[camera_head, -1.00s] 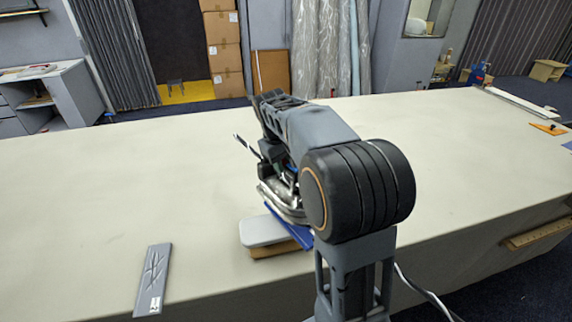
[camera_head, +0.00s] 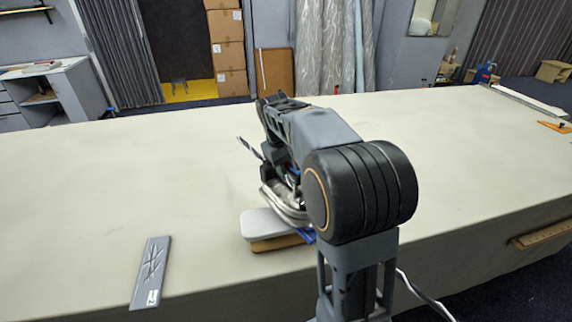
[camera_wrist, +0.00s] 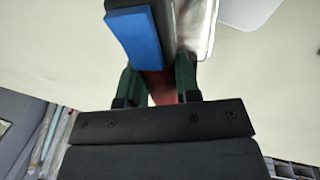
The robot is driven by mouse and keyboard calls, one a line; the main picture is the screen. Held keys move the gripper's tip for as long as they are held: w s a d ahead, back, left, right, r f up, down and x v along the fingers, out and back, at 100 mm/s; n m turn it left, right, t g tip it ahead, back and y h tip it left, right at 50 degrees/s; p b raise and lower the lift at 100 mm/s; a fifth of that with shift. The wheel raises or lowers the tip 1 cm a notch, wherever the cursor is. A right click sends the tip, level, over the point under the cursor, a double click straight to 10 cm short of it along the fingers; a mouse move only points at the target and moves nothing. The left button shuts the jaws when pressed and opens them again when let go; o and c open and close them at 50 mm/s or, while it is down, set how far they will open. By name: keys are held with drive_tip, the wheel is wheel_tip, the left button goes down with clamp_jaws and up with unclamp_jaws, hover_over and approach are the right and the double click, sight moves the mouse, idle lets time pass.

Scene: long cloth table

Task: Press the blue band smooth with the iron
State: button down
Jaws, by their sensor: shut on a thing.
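The iron (camera_head: 285,207), with a shiny metal body, is largely behind my arm in the head view. It is tilted at the right end of a pale pad on a brown base (camera_head: 262,227); whether it touches the pad is unclear. My gripper (camera_wrist: 160,85) is shut on the iron's red handle (camera_wrist: 157,88), between two green fingers. The iron's metal (camera_wrist: 202,28) shows in the wrist view. Blue shows under the iron (camera_head: 306,236) and as a flat blue piece (camera_wrist: 135,38) beside the metal; I cannot tell whether this is the band or part of the iron.
A grey marked plate (camera_head: 151,272) lies at the front left of the cloth table (camera_head: 110,190). An orange tool (camera_head: 553,127) and a long pale bar (camera_head: 525,100) lie at the far right. The table's middle and left are mostly clear.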

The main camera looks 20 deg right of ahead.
drive_tip(key=shift+s+f+b, duration=0.1)
drive_tip(key=shift+f+b, duration=0.4)
drive_tip(key=shift+f, duration=0.35)
idle(2.1)
drive_tip(key=shift+r, duration=0.15)
drive_tip(key=shift+r+p, duration=3.05)
drive_tip(key=shift+r, duration=0.55)
wheel_tip(320, 180, up, 4)
drive_tip(key=p, duration=0.3)
drive_tip(key=shift+p, duration=0.3)
drive_tip(key=shift+r, duration=1)
